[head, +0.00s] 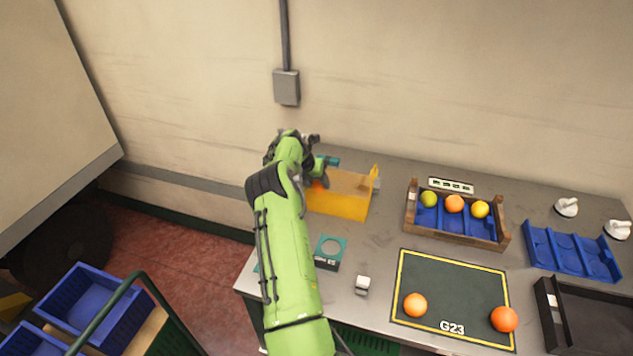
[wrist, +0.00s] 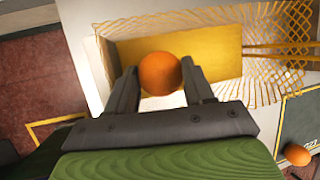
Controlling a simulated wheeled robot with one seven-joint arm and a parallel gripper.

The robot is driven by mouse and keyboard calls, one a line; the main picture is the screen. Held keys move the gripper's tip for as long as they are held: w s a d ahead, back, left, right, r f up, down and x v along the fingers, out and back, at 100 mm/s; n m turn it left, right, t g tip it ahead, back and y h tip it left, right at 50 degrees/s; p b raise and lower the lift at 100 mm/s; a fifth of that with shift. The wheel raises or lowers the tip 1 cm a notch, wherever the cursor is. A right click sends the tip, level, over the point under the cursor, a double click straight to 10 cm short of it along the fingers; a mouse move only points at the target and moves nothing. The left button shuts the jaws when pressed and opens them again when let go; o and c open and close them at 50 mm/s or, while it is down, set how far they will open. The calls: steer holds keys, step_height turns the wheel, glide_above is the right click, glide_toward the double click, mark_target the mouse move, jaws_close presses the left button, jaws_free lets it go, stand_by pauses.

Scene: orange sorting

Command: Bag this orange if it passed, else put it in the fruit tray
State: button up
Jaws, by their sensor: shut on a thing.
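My gripper (head: 322,179) is at the back left of the table, shut on an orange (wrist: 160,73). In the wrist view the orange sits between the two fingertips, over the open top of a yellow bag (wrist: 118,54) with a mesh side. In the head view the bag (head: 338,205) stands upright and the held orange is mostly hidden by my arm. A wooden fruit tray (head: 455,239) with blue compartments holds a green, an orange and a yellow fruit. I see no clear pass or fail sign.
A blue tray (head: 570,255) and a black tray (head: 550,312) stand right.

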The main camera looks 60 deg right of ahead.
steer(key=shift+f, duration=0.5)
steer(key=o, duration=1.1)
steer(key=shift+o, duration=0.2)
steer(key=shift+r, duration=0.15)
steer(key=shift+r+p, duration=2.75)
steer(key=shift+r, duration=1.25)
steer(key=shift+f, duration=0.1)
